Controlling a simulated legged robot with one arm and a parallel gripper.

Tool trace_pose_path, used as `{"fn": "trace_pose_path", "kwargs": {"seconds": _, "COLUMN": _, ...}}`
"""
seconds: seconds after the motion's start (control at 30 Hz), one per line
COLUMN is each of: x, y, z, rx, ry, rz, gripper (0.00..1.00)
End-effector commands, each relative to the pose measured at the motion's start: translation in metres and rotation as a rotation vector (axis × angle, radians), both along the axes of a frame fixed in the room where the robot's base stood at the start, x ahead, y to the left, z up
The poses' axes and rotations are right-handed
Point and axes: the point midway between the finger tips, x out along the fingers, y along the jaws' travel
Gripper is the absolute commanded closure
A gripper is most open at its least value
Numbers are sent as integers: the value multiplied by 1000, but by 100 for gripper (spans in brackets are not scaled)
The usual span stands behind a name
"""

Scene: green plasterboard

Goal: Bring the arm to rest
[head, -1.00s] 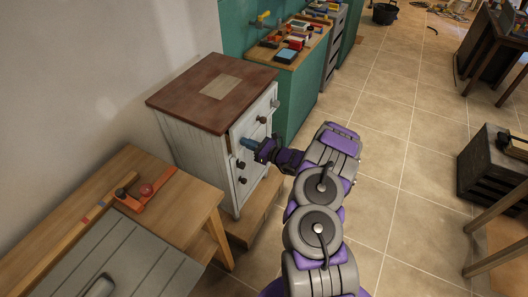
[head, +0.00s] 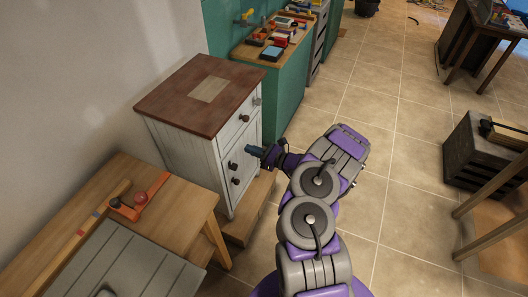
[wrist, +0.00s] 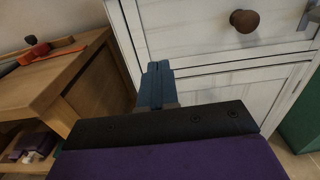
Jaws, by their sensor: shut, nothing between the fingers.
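My arm is purple and grey and reaches forward, bent, in the head view. My gripper (head: 252,150) points left at the front of a white dresser (head: 190,158) with a brown top. The gripper's blue fingers are together with nothing between them. In the wrist view the fingers (wrist: 157,84) show in front of the white drawer fronts (wrist: 200,50). A dark round knob (wrist: 244,21) is above and to the right of them. I cannot tell the exact gap between fingertips and dresser. The drawers look shut.
A wooden table (head: 175,185) with an orange tool (head: 141,206) stands at the lower left. A teal cabinet (head: 288,95) with tools on top stands behind the dresser. A dark crate (head: 480,150) is at the right. The tiled floor between is clear.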

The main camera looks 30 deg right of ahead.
Motion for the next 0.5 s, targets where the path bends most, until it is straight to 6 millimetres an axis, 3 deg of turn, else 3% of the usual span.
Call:
{"fn": "trace_pose_path", "kwargs": {"seconds": 0.2, "x": -27, "y": -24, "z": 1, "rx": 1, "ry": -1, "rz": -3, "gripper": 100}}
{"fn": "trace_pose_path", "kwargs": {"seconds": 0.5, "x": -37, "y": -31, "z": -1, "rx": 0, "ry": 0, "rz": -2, "gripper": 100}}
